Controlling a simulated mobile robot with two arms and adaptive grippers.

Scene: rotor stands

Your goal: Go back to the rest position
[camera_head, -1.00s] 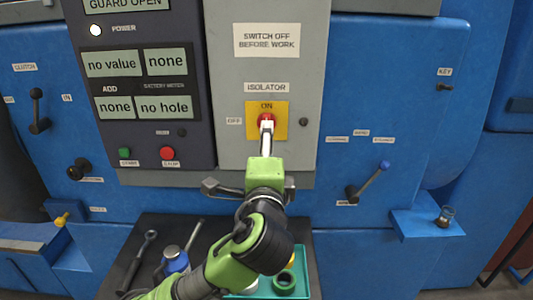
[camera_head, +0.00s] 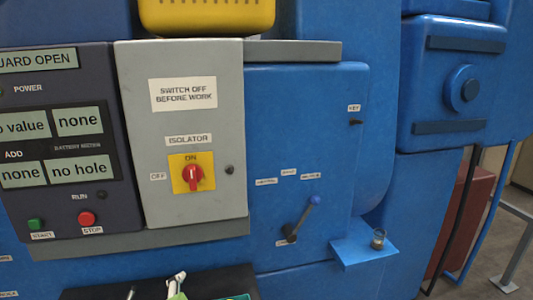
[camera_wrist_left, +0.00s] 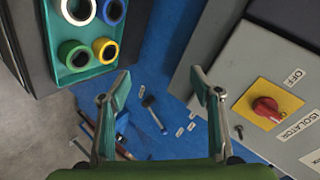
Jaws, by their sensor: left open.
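My right gripper is not in view.
A teal tray (camera_wrist_left: 65,78) with several coloured rings shows in the left wrist view. A dark bench top (camera_head: 215,283) lies below the panel.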

